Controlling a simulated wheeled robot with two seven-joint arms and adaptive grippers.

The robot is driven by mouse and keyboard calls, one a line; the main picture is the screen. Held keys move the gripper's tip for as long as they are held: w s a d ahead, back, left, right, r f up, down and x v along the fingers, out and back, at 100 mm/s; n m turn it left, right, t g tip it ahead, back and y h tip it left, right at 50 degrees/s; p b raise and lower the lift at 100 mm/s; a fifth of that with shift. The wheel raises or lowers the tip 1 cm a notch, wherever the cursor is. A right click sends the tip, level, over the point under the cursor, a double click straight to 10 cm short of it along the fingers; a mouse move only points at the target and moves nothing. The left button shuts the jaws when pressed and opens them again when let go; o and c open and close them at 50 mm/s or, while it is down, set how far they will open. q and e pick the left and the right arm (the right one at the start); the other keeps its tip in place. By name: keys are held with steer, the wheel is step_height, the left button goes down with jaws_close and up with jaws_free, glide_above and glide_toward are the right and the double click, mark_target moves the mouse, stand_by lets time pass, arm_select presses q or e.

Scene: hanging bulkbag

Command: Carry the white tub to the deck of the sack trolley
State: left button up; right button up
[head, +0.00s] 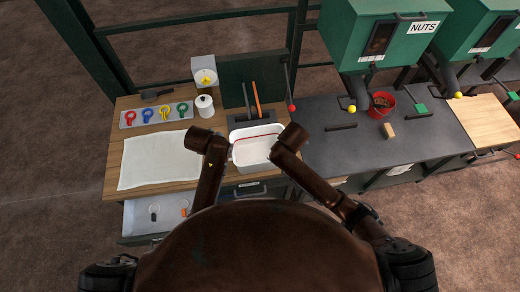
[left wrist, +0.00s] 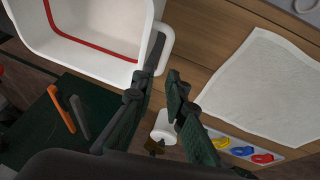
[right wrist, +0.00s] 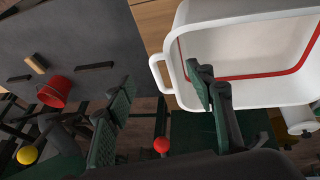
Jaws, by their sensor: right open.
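The white tub (head: 253,153) stands upright at the right end of the wooden bench top, with a red line around its inside and nothing seen in it. My left gripper (left wrist: 166,72) is open at the tub's left side. The left handle (left wrist: 168,42) is by its fingertips; one finger overlaps the handle in the left wrist view. My right gripper (right wrist: 165,82) is open at the right side, with the right handle (right wrist: 156,72) showing between its spread fingers, not gripped. In the head view, my wrists hide both sets of fingers. I cannot make out the sack trolley.
A white cloth (head: 158,160), a tray of coloured hooks (head: 157,115) and a white jar (head: 204,105) lie left of the tub. A red bucket (head: 381,104) and small wooden block (head: 387,130) are on the grey bench at right. A drawer (head: 150,215) stands open below.

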arm_select(q)
steer(key=shift+x, duration=3.85)
arm_select(e)
steer(key=a+x, duration=0.1)
steer(key=x, duration=0.6)
steer(key=shift+d+f, duration=0.35)
arm_select(q)
steer(key=shift+a, duration=0.15)
arm_select(e)
steer(key=shift+w, duration=0.15)
arm_select(q)
steer(key=c, duration=0.3)
arm_select(e)
steer(key=c, duration=0.3)
arm_select(q)
steer(key=shift+a, duration=0.15)
jaws_close()
arm_select(e)
steer(key=shift+d, duration=0.2)
steer(key=c, duration=1)
steer(key=shift+o, duration=0.2)
